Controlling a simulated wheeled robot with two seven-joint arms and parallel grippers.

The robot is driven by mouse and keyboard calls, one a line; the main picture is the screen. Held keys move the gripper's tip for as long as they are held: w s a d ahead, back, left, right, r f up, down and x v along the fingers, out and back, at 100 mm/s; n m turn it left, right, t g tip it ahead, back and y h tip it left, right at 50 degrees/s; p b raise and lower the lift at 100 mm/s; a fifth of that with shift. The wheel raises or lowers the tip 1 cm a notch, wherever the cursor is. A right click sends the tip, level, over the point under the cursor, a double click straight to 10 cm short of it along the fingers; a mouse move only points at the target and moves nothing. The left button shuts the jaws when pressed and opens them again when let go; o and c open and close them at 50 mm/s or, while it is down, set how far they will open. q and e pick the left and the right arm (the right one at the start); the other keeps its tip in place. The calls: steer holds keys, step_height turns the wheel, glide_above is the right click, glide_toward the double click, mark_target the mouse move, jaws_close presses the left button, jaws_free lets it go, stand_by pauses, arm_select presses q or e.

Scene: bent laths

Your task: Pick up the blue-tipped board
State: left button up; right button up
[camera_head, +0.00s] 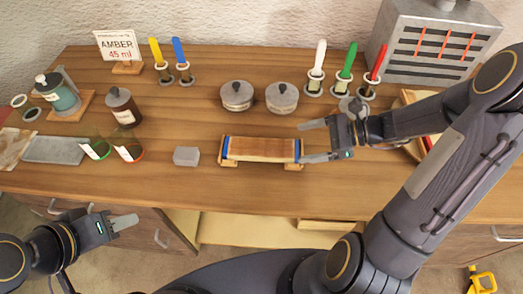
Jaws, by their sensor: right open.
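The blue-tipped board (262,149) is a short brown wooden board with a blue band at each end. It lies across two small light wood supports near the middle of the table. My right gripper (303,141) is open at the board's right end, its fingers pointing left. One finger is close to the right blue band; I cannot tell whether it touches. My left gripper (134,221) is low at the left, in front of the table's edge and away from the board. Its jaw opening is not clear from this angle.
A grey block (187,156) lies left of the board. Two lidded grey pots (237,96) (282,98) stand behind it. Colored-handled tools stand in holders at the back. Bottles, two glasses and an AMBER sign (116,45) are at left. A slotted metal box (430,42) stands back right.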

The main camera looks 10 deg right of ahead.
mark_target(281, 149)
steer(key=x, duration=0.6)
steer(key=shift+s+a, duration=0.1)
steer(key=shift+s, duration=0.3)
steer(key=shift+w+a+f+p, duration=0.2)
steer(key=shift+a+p, duration=0.1)
steer(key=shift+a, duration=0.1)
steer(key=c, duration=1.2)
